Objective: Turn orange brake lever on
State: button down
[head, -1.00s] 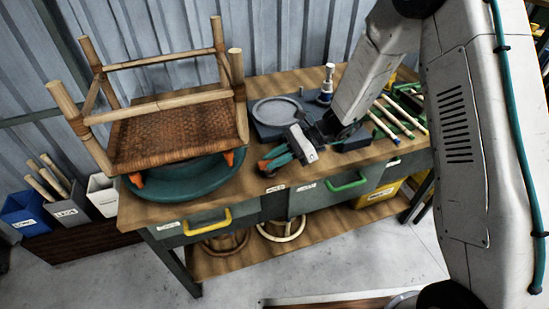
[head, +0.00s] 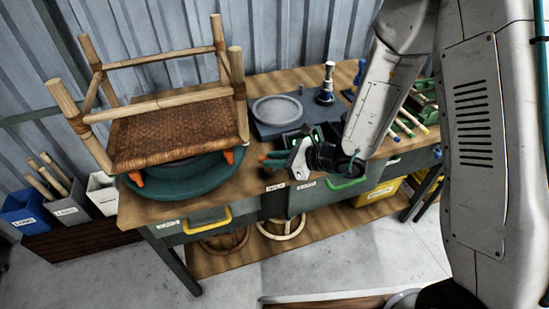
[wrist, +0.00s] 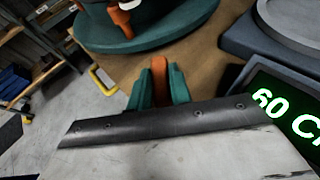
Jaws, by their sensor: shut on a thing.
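The orange brake lever (wrist: 159,68) stands between the two teal fingers of my gripper (wrist: 158,90) in the wrist view. My gripper is shut on it, and the fingers hide its lower part. In the head view my gripper (head: 275,159) is low over the bench, right of the teal turntable, and only a small bit of orange (head: 264,157) shows at its tips. The round teal turntable (head: 190,188) carries an upturned rattan stool (head: 180,133). Other orange pieces (head: 229,157) sit at the turntable's rim by the stool.
A grey round plate unit (head: 277,110) stands behind my gripper. A lit display reading "60 C" (wrist: 285,120) is close on the right in the wrist view. Drawers with yellow (head: 208,222) and green (head: 346,184) handles line the bench front. Sticks lie at the right.

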jog(key=m+t+h, duration=0.1)
jog(key=m+t, duration=0.1)
jog(key=m+t+h, duration=0.1)
jog(key=t, duration=0.1)
jog(key=shift+s+a+m+h, duration=0.2)
jog(key=shift+s+m+h, duration=0.1)
jog(key=shift+m, duration=0.1)
jog(key=shift+m+t+h, duration=0.5)
jog(key=shift+m, duration=0.1)
jog(key=shift+m+h, duration=0.3)
jog(key=c, duration=1.3)
grip_release()
jog(key=shift+d, duration=0.1)
jog(key=shift+t, duration=0.3)
jog(key=shift+w, duration=0.1)
